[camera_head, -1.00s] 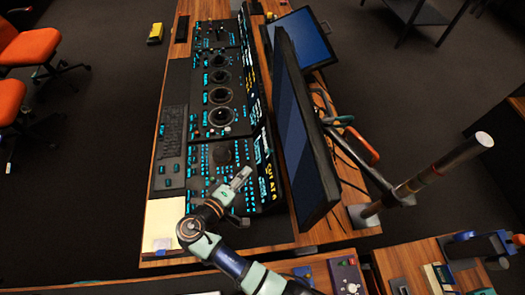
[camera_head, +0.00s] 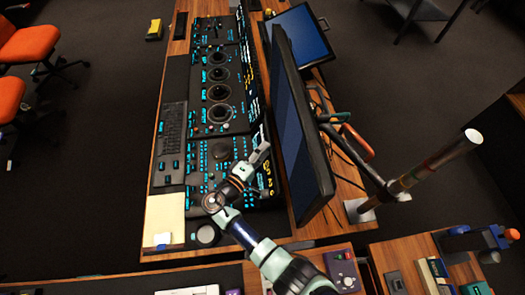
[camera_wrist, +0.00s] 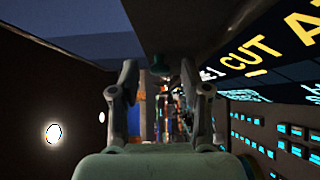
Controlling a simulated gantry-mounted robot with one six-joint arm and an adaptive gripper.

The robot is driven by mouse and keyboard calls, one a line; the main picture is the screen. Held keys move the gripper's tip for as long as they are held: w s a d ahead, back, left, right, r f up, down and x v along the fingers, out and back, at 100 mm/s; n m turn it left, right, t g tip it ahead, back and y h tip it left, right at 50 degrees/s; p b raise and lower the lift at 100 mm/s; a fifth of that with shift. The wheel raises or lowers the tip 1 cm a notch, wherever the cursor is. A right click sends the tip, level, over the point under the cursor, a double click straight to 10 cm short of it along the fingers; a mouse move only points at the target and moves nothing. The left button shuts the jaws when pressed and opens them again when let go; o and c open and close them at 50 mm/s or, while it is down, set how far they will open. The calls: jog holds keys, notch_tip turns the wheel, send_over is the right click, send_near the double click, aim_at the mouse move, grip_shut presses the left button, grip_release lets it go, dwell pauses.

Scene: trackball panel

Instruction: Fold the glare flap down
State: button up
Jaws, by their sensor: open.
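My gripper (camera_head: 262,146) is over the right side of the near console panel, beside the lit display strip (camera_head: 267,178). In the wrist view its two fingers (camera_wrist: 159,78) stand apart with nothing clearly between them. A dark flat piece (camera_wrist: 178,22) hangs above and ahead of the fingers; it may be the glare flap, but I cannot tell its angle. In the head view I cannot make out the flap clearly. The trackball (camera_head: 221,151) sits on the near panel, left of my gripper.
A large monitor (camera_head: 298,125) stands close to the right of my gripper. The display with yellow lettering (camera_wrist: 265,55) is close on the right in the wrist view. A keyboard (camera_head: 172,135) and notepad (camera_head: 165,215) lie to the left.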

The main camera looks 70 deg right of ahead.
jog(key=shift+c, duration=0.4)
grip_shut()
jog(key=b, duration=0.1)
jog(key=f+n+h+b, duration=0.1)
jog(key=n+b, duration=0.1)
jog(key=b, duration=0.1)
jog(key=shift+w+a+f+h, duration=0.25)
jog(key=shift+w+h, duration=0.1)
jog(key=shift+h, duration=0.05)
jog(key=n+h+b, duration=0.1)
jog(key=n+b, duration=0.1)
jog(key=f+n+h+b, duration=0.1)
jog(key=shift+w+a+h+b, duration=0.15)
jog(key=shift+w+h+b, duration=0.15)
jog(key=shift+w+b, duration=0.05)
jog(key=shift+r+n+t, duration=0.1)
jog(key=shift+n+t, duration=0.2)
jog(key=shift+o, duration=0.4)
grip_release()
